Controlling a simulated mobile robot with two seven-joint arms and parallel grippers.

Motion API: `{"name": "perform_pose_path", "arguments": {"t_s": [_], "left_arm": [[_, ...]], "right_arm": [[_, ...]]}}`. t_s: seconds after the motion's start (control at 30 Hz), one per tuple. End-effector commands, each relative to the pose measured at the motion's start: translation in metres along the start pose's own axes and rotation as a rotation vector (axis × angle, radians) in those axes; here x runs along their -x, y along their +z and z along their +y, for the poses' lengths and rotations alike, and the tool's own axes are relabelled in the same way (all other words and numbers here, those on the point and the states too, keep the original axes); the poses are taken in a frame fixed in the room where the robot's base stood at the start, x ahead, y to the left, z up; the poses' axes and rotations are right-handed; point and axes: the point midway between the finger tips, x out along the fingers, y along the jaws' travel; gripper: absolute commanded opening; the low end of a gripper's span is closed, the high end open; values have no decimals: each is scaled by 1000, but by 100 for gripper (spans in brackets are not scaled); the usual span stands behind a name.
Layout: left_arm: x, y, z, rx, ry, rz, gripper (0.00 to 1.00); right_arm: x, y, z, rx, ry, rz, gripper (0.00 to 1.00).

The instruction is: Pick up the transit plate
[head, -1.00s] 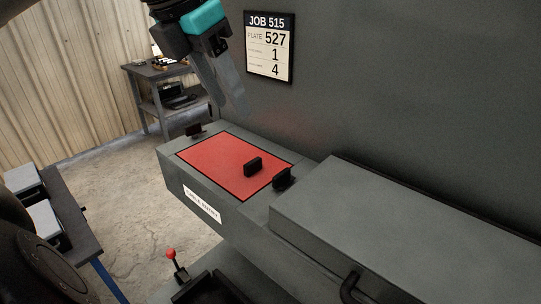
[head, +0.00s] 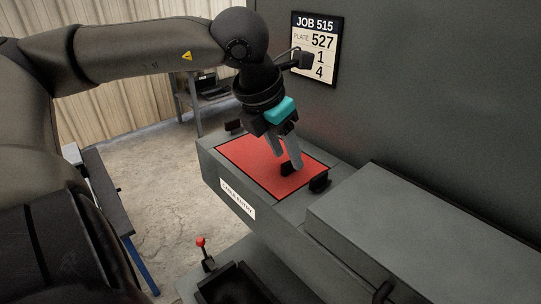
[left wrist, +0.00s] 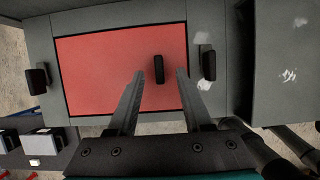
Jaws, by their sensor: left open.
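The transit plate (head: 247,155) is a flat red plate with a black handle (head: 287,169). It lies on top of the grey box labelled cable entry (head: 221,182). My left gripper (head: 288,160) is over the plate, its fingers pointing down near the handle. In the left wrist view the red plate (left wrist: 95,75) lies ahead of the open fingers (left wrist: 160,74). The black handle (left wrist: 158,69) stands between the lines of the two fingers, and nothing is held. Whether the fingertips are level with the handle is unclear. My right gripper is not in view.
Black clamps (head: 319,181) and (left wrist: 38,78) stand at both ends of the plate. A grey raised housing (head: 400,220) is to the right. A red-knobbed lever (head: 201,242) stands in front. A job sign (head: 315,48) hangs on the wall behind.

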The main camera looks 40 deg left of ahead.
Motion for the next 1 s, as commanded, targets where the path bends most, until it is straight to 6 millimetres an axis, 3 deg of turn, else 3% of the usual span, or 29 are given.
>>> {"name": "perform_pose_path", "arguments": {"t_s": [0.2, 0.57, 1.0], "left_arm": [[-20, -1, 1, 0, 2, 3, 50], [-25, 0, 1, 1, 1, -1, 50], [-25, 0, 1, 1, 0, -1, 3]], "right_arm": [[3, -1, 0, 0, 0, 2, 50], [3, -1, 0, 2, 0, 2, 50], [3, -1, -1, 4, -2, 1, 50]]}}
